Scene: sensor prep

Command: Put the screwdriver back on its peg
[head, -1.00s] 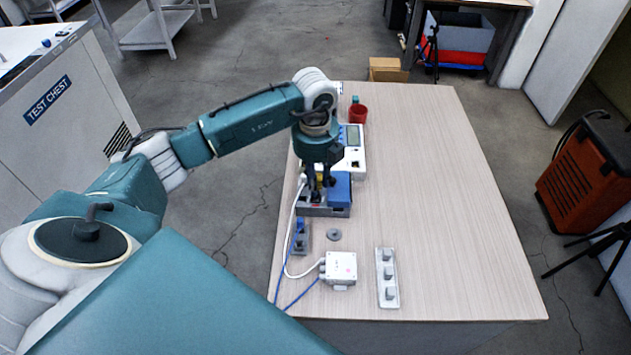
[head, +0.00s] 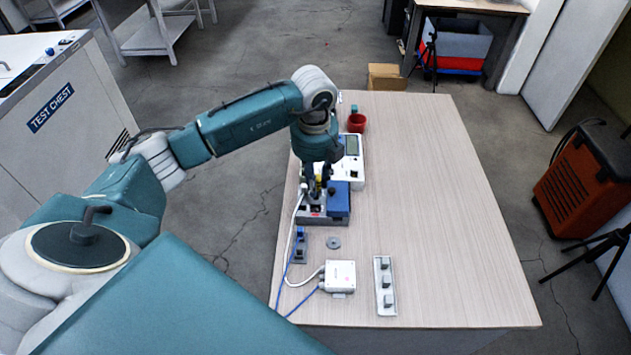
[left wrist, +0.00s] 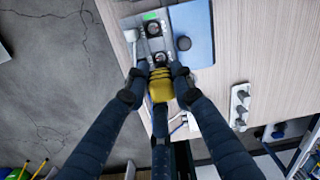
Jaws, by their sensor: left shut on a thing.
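My left gripper (head: 315,196) hangs over the left side of the wooden table. I cannot make out the screwdriver's peg for certain. My right gripper is not in view.
In front are a grey disc (head: 333,242), a white box (head: 341,275) with cables and a strip with several grey knobs (head: 385,302). The table's right half (head: 440,200) is clear.

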